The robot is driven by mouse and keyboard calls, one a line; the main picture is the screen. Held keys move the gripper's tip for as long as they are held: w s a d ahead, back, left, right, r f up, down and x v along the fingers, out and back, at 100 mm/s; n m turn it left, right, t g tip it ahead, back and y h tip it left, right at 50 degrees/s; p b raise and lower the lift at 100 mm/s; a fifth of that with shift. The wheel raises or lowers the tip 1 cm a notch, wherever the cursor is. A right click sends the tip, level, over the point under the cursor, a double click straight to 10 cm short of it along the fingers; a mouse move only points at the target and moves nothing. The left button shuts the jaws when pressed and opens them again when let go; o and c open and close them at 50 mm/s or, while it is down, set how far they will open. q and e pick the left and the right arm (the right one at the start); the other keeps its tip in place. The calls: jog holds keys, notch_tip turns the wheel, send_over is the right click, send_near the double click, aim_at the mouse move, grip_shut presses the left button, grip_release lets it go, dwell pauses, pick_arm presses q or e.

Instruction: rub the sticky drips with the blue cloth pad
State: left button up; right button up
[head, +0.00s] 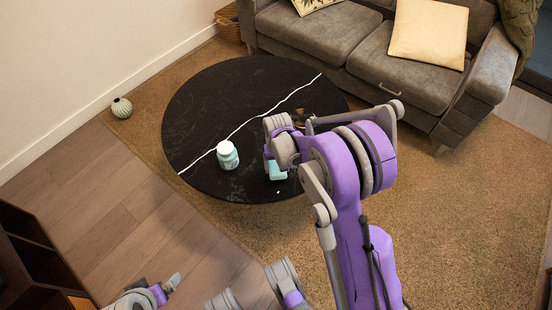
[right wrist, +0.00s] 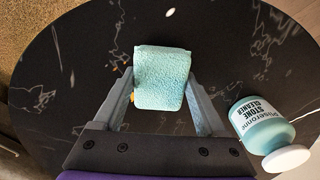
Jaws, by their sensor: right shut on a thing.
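The blue cloth pad (right wrist: 161,78) is a light turquoise block between the two fingers of my right gripper (right wrist: 160,100), which is shut on it. In the head view the pad (head: 277,171) shows over the near part of the round black table (head: 205,110), below my right gripper (head: 270,157). I cannot tell whether it touches the top. Small orange-brown drips (right wrist: 128,70) show at the pad's left edge in the right wrist view; the pad may hide more. My left gripper (head: 172,283) is at the bottom left of the head view, away from the table; its opening is unclear.
A stone cleaner bottle (right wrist: 262,122) with a white lid stands on the table, right of the pad in the right wrist view; it also shows in the head view (head: 228,155). White veins cross the tabletop. A grey sofa (head: 400,70) stands behind; a small vase (head: 122,108) is left.

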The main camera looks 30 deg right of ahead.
jog(key=shift+d+r+p, duration=0.15)
jog(key=shift+r+p, duration=0.25)
jog(key=shift+r, duration=0.45)
jog(key=shift+r+p, duration=1.15)
jog(key=shift+r, duration=0.95)
pick_arm(q)
notch_tip(320, 180, up, 4)
jog(key=shift+s+d+r, duration=0.1)
pick_arm(e)
jog(key=shift+w, duration=0.1)
